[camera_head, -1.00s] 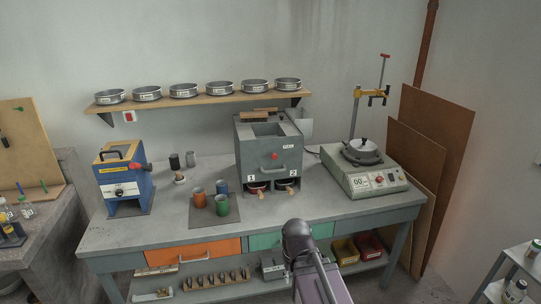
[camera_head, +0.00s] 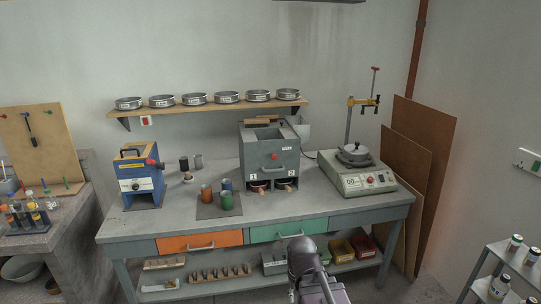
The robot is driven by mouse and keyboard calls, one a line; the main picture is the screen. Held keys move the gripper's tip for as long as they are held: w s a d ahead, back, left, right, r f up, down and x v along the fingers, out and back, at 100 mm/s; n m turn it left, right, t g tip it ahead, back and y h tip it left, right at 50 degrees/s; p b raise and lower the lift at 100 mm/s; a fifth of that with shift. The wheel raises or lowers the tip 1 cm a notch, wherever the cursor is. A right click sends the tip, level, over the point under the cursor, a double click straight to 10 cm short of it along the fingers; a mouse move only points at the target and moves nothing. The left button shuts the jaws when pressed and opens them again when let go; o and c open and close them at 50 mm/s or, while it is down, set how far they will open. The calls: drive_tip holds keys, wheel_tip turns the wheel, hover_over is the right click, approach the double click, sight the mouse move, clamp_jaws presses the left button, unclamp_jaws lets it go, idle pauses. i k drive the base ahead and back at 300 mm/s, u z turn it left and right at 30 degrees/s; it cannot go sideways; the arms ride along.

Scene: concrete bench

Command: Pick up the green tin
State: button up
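The green tin (camera_head: 227,200) stands upright and open-topped at the front right of a dark mat (camera_head: 207,212) on the concrete bench. A brown-orange tin (camera_head: 206,193) stands to its left and a blue tin (camera_head: 225,184) just behind it, both on the mat. Part of my arm shows at the bottom centre, in front of the bench and to the right of the tins. My gripper's fingers do not show in this view.
A grey two-slot box (camera_head: 270,157) stands right of the tins, and a blue machine (camera_head: 141,178) to their left. A hotplate with a pot (camera_head: 357,178) is at the right end. A shelf (camera_head: 210,109) with several sieves hangs above. Bare bench top lies in front of the mat.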

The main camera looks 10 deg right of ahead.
sight(225, 195)
drive_tip(key=z, duration=1.45)
drive_tip(key=i, duration=2.9)
